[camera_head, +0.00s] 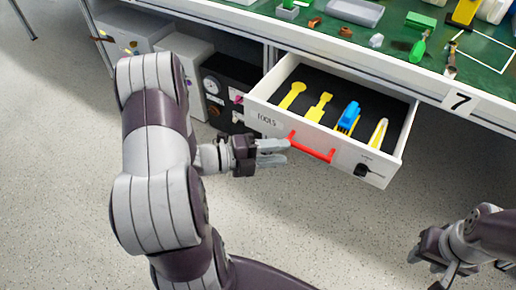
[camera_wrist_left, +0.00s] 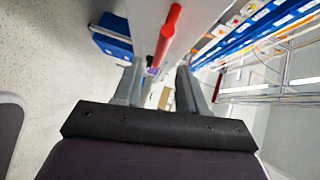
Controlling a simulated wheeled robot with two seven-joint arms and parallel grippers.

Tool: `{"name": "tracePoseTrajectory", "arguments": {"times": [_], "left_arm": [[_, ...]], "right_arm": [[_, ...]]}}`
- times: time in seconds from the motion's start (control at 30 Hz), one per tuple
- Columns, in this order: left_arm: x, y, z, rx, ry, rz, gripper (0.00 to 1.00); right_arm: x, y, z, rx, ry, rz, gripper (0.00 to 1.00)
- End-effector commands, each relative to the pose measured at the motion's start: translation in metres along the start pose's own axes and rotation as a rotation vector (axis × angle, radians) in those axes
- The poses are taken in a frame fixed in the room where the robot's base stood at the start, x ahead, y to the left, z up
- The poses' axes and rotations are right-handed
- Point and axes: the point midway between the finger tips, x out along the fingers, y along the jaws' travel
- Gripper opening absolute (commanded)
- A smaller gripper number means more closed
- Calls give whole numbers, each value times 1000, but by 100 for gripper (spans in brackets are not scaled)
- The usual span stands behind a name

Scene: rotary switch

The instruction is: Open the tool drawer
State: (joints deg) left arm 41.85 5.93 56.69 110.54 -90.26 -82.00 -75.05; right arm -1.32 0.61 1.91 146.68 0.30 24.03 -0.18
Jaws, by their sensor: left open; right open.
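The white tool drawer (camera_head: 270,118), labelled TOOLS, stands pulled out under the workbench in the head view. Several tools lie inside, among them a yellow wrench-like tool (camera_head: 292,95) and a blue-topped tool (camera_head: 349,117). Its red handle (camera_head: 311,147) is on the front face; it also shows in the left wrist view (camera_wrist_left: 167,35). My left gripper (camera_head: 284,152) is open, just left of the handle and in front of the drawer; I cannot tell if it touches.
The green-topped workbench (camera_head: 400,35) holds several small parts and tools above. Grey cabinets (camera_head: 135,30) and a black unit (camera_head: 222,85) stand left of the drawer. The floor in front is clear.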

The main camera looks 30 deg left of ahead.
Motion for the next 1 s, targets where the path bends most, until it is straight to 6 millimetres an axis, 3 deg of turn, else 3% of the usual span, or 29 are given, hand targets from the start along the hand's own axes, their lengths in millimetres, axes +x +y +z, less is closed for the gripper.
{"name": "tracePoseTrajectory", "arguments": {"times": [0.1,0.3,0.9,0.97,1.0], "left_arm": [[-32,-4,1,-1,-8,-2,41],[-63,-1,0,0,-2,0,41],[-67,1,0,-21,0,2,41],[-67,13,6,-104,-34,59,41],[-69,28,19,-201,-115,122,41]], "right_arm": [[-12,0,-1,0,0,0,40],[-17,0,-2,0,0,0,40],[-16,0,-2,0,0,0,40],[-16,0,-2,0,0,0,40],[-16,0,-2,0,0,0,40]]}}
